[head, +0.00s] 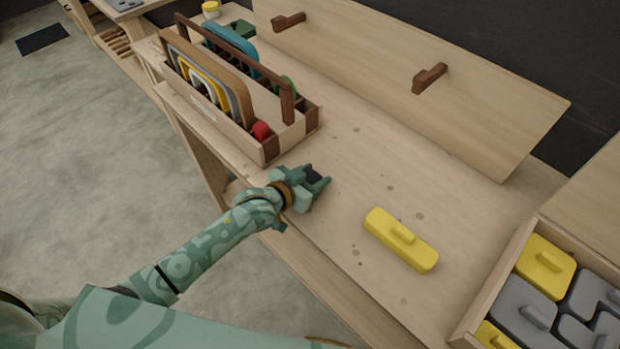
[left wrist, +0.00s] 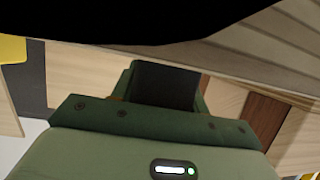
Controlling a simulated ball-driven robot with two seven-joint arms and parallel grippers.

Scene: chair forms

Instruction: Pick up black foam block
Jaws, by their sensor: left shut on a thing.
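My left gripper (head: 318,183) is over the workbench, just in front of the wooden tool caddy. It is shut on a small black foam block (head: 312,172), which shows dark between its fingers. In the left wrist view the black foam block (left wrist: 165,85) sits at the green gripper (left wrist: 160,95), partly hidden by it. I cannot tell whether the block touches the bench. My right gripper is not in view.
A wooden caddy (head: 240,137) with coloured pieces stands behind my left gripper. A yellow block with a handle (head: 400,240) lies to the right on the bench. A tray (head: 487,292) of yellow and grey pieces is at the lower right.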

